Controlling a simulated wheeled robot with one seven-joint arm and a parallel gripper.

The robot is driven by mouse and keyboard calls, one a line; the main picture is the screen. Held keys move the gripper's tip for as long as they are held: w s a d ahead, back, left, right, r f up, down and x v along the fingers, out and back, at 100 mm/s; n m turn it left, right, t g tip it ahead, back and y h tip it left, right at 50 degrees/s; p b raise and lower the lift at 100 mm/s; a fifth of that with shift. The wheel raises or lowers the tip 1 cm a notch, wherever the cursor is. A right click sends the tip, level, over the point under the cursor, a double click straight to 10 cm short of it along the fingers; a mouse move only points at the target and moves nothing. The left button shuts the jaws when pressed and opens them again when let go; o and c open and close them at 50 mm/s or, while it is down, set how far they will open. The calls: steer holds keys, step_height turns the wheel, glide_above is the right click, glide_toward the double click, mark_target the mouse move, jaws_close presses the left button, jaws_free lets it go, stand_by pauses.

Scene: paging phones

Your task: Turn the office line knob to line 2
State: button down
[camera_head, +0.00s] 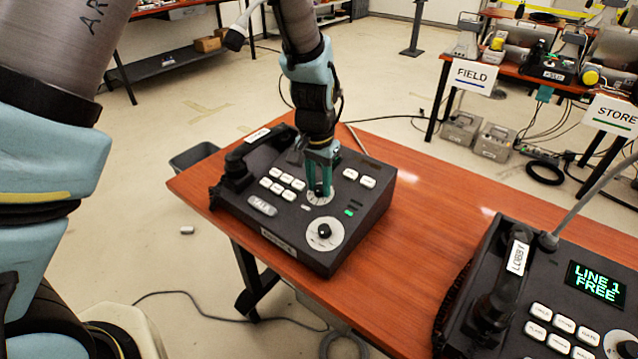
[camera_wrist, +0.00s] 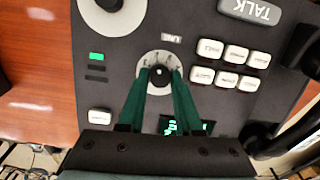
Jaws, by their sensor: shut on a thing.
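The office phone (camera_head: 310,238) is a dark desk unit on the wooden table, with a handset (camera_head: 258,148) on its left side. Its line knob (camera_wrist: 160,74) is a small black knob on a white dial, under a small label, in the wrist view. My gripper (camera_head: 322,192) points down over that dial, and its green fingers are shut on the knob, one on each side. The fingers also show in the wrist view (camera_wrist: 161,84). A green light (camera_wrist: 96,57) is lit beside the dial. The phone's display (camera_wrist: 185,126) is partly hidden by a finger; I cannot read it.
A larger knob (camera_head: 323,234) sits near the line knob, and several white buttons (camera_head: 282,183) lie left of it. A second phone, labelled LOBBY (camera_head: 517,257), stands at the right with a display reading LINE 1 FREE (camera_head: 597,282). Bare table lies between the phones.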

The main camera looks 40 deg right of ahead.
mark_target(317, 191)
stand_by(0.3)
steer(key=c, duration=0.6)
jaws_free()
steer(key=shift+r, duration=0.1)
step_height(317, 191, up, 11)
steer(key=b, duration=0.2)
steer(key=shift+s+a+f, duration=0.15)
steer(key=shift+a+f, duration=0.05)
steer(key=shift+a, duration=0.15)
steer(key=w+a+n, duration=0.3)
steer(key=w+a, duration=0.3)
steer(key=a, duration=0.3)
steer(key=w+a+n, duration=0.3)
steer(key=w+a, duration=0.2)
steer(key=a, duration=0.5)
steer(key=s+a+n+t, duration=0.1)
steer(key=a+n, duration=0.5)
steer(key=a, duration=1.6)
steer(key=shift+s+n+y, duration=0.3)
steer(key=shift+s+n, duration=0.1)
steer(key=shift+s, duration=0.05)
